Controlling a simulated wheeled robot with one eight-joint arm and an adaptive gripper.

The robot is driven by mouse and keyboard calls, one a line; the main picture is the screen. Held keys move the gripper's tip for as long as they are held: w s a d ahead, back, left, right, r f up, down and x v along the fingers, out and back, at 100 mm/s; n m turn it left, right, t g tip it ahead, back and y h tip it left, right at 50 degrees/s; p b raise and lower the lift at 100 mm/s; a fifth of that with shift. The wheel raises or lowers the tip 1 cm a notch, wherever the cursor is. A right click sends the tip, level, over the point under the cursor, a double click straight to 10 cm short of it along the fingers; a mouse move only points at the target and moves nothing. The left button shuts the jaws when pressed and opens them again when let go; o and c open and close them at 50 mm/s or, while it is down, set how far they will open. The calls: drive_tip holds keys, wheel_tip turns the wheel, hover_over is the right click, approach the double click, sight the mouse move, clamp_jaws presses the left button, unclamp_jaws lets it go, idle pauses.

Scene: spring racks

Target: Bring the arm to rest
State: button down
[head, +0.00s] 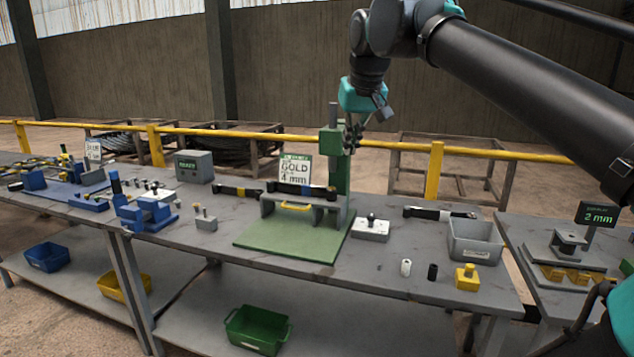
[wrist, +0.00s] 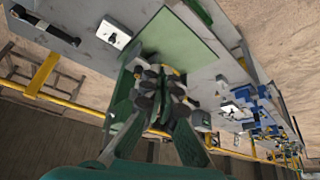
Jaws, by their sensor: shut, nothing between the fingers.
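My arm reaches in from the upper right of the head view, with its teal wrist above the bench. My gripper (head: 352,138) points down in front of or beside the upper part of a green column (head: 341,176); I cannot tell whether they touch. In the wrist view my gripper (wrist: 163,92) has its dark fingers together with nothing between them. The green column's stand partly hides behind the fingers there. The green base plate (head: 285,240) lies below the gripper.
A sign reading GOLD 4 mm (head: 296,172) stands behind a grey bridge fixture (head: 272,206). A grey bin (head: 474,247), a yellow block (head: 467,279) and a blue vise (head: 146,216) stand on the bench (head: 385,270). A yellow rail (head: 400,147) runs behind.

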drive_tip(key=w+d+f+m, duration=0.1)
drive_tip(key=d+f, duration=0.2)
drive_tip(key=f, duration=0.9)
drive_tip(key=d+f, duration=0.3)
drive_tip(key=f, duration=0.9)
drive_tip(key=s+d+f, duration=0.2)
drive_tip(key=s+f, duration=0.4)
drive_tip(key=f, duration=0.4)
drive_tip(key=s+d+f+m+g+h, duration=0.1)
drive_tip(key=s+d+f, duration=0.2)
drive_tip(key=s+f, duration=0.4)
wheel_tip(320, 180, down, 4)
drive_tip(key=shift+d+f, duration=0.25)
